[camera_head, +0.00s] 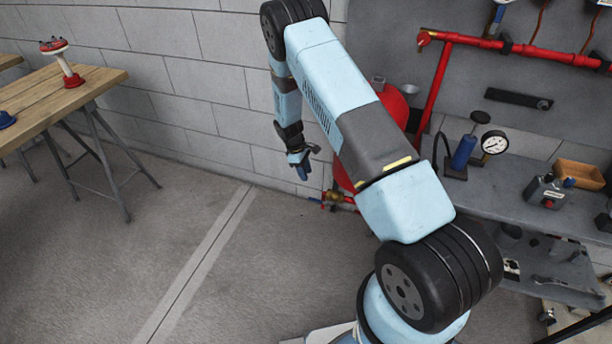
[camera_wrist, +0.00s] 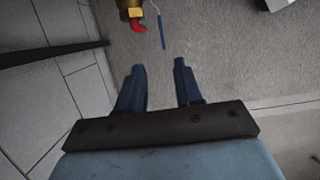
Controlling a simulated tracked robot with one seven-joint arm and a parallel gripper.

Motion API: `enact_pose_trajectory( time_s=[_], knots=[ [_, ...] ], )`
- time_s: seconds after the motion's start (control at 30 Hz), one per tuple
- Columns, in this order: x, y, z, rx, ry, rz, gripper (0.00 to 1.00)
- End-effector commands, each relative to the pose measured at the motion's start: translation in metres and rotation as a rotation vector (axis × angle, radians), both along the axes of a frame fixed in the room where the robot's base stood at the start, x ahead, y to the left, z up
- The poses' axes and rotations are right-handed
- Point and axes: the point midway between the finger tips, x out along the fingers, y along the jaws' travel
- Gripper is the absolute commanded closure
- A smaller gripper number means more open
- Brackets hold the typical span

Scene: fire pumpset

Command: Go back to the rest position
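My gripper (camera_wrist: 159,72) is open and empty in the wrist view, its two blue fingers apart with floor seen between them. In the head view, my gripper (camera_head: 306,170) hangs low in front of the block wall, left of the red tank (camera_head: 345,150). A brass fitting with a red part (camera_wrist: 134,14) and a thin blue lever (camera_wrist: 161,30) lies beyond the fingertips, apart from them. The brass valve (camera_head: 334,195) also shows low by the tank in the head view.
A grey bench (camera_head: 510,195) on the right holds a pressure gauge (camera_head: 494,143), a blue cylinder (camera_head: 464,152) and a wooden tray (camera_head: 579,174). Red piping (camera_head: 480,42) runs above it. A wooden table (camera_head: 40,95) with a red-and-white part (camera_head: 64,62) stands left. The floor (camera_head: 110,260) between is clear.

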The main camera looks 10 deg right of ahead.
Motion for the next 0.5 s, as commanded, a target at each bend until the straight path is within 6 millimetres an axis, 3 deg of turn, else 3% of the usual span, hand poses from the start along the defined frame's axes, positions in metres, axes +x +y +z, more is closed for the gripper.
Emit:
enact_pose_trajectory(
  time_s=[0.4,0.5],
  knots=[
    [0.0002,0.0008,0.0006,0.001,-0.001,0.001,0.65],
    [0.0019,0.0006,0.0097,0.004,-0.009,-0.009,0.65]
  ],
)
